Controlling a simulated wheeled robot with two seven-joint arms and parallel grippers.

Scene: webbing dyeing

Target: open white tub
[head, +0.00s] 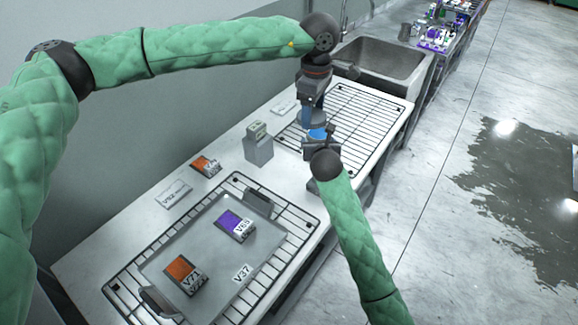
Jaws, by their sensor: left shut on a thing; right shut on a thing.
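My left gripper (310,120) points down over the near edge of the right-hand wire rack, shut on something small. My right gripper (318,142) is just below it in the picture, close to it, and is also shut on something. A small blue piece (318,134), perhaps the tub's lid, shows between the two grippers. The body of the white tub is not clearly visible; the grippers hide most of what they hold. I cannot tell whether the blue piece and the tub are apart.
A grey block (259,152) with a small item on top stands left of the grippers. A grey tray (205,245) holds an orange packet (182,270) and a purple packet (233,222). Another orange packet (205,165) lies behind. A sink (385,62) is beyond the wire rack (365,115).

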